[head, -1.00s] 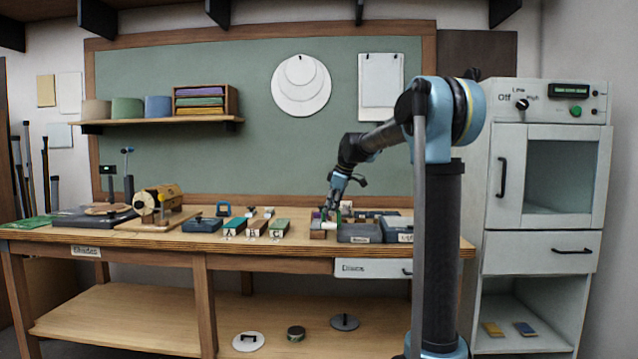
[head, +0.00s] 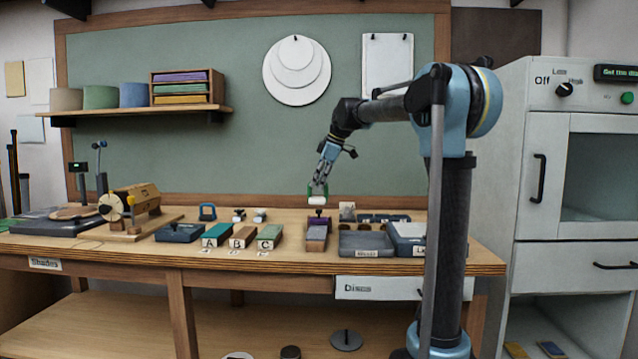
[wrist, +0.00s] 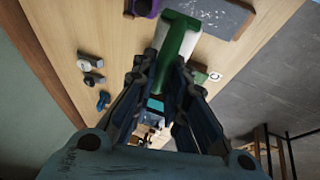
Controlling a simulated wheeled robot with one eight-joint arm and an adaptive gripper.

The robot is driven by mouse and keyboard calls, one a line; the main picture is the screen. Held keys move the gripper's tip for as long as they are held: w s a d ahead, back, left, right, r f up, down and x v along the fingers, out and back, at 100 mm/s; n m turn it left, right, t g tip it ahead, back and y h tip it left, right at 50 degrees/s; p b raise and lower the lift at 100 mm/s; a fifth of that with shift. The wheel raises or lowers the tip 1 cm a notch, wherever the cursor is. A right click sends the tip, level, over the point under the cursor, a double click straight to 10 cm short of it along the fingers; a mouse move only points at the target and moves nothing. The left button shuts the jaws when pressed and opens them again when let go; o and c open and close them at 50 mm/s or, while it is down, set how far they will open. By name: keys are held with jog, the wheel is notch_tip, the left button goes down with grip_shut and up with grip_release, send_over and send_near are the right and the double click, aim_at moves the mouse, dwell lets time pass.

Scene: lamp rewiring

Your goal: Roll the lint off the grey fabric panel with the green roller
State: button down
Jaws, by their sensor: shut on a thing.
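My gripper (head: 321,184) is shut on the green roller (head: 310,189), which hangs above the bench with its white roll at the lower end. In the wrist view the green roller (wrist: 178,45) sits between my fingers (wrist: 165,75). A dark grey panel (wrist: 225,12) with pale specks lies beyond the roller at the top of the wrist view, partly cut off. It looks like the grey fabric panel with lint. The roller is apart from it in the head view, where I cannot clearly make out the panel's surface.
A purple-handled tool (head: 319,222) stands just below the roller. A labelled grey tray (head: 366,252) is to its right. Blocks marked A (head: 217,235), B (head: 243,236) and C (head: 270,236) lie to the left. The air around my gripper is clear.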

aim_at(317, 197)
jog(key=shift+w+f, duration=0.1)
jog(key=shift+f, duration=2.3)
jog(key=shift+a, duration=0.1)
